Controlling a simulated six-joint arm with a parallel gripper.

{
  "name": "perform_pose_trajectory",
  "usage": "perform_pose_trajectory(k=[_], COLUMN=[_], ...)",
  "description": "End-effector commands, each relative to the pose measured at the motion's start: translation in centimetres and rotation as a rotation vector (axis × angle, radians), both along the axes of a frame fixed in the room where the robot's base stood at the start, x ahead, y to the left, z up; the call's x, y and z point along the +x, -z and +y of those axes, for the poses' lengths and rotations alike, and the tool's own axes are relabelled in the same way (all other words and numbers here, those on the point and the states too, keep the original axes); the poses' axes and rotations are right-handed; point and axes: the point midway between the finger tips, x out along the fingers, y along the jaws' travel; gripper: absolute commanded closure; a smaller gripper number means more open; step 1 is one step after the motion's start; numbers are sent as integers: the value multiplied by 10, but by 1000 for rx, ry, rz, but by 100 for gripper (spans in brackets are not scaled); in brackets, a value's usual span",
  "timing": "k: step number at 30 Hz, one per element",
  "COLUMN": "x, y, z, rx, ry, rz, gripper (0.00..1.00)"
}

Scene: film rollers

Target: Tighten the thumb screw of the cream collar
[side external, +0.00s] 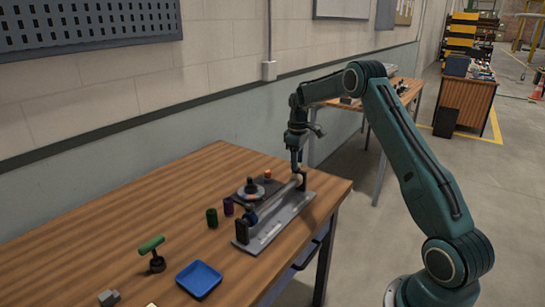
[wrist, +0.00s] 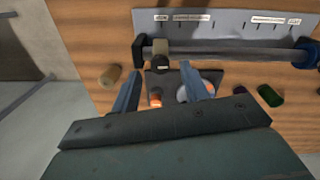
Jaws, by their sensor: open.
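The cream collar (wrist: 161,46) sits around the grey roller (wrist: 230,51) near its left end in the wrist view. A small dark part with a pale band, which looks like its thumb screw (wrist: 161,61), sticks out on the side facing my gripper. My gripper (wrist: 160,69) is open, with the collar and screw showing between and beyond its two fingertips; I see no contact. In the side view my gripper (side external: 297,167) points down over the far end of the roller, where the cream collar (side external: 298,180) is partly hidden. A blue collar (wrist: 304,50) is near the roller's other end.
A dark plate (wrist: 180,86) with a round grey part and orange pieces lies beside the roller, partly behind my fingers. Tan (wrist: 108,77), purple (side external: 228,206) and green (side external: 212,218) cylinders stand nearby. A blue tray (side external: 199,279) and green-handled tool (side external: 152,245) are farther off.

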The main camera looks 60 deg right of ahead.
Motion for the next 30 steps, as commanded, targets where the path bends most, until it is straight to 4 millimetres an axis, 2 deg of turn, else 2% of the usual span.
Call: perform_pose_trajectory(k=[6,17,20,24,30], x=[0,0,0,0,0], y=[18,22,22,22,21], z=[0,-1,0,0,0], rx=[2,0,0,1,0], ry=[0,0,-1,-1,4], rz=[1,0,0,1,1], gripper=[55,55,71,98,100])
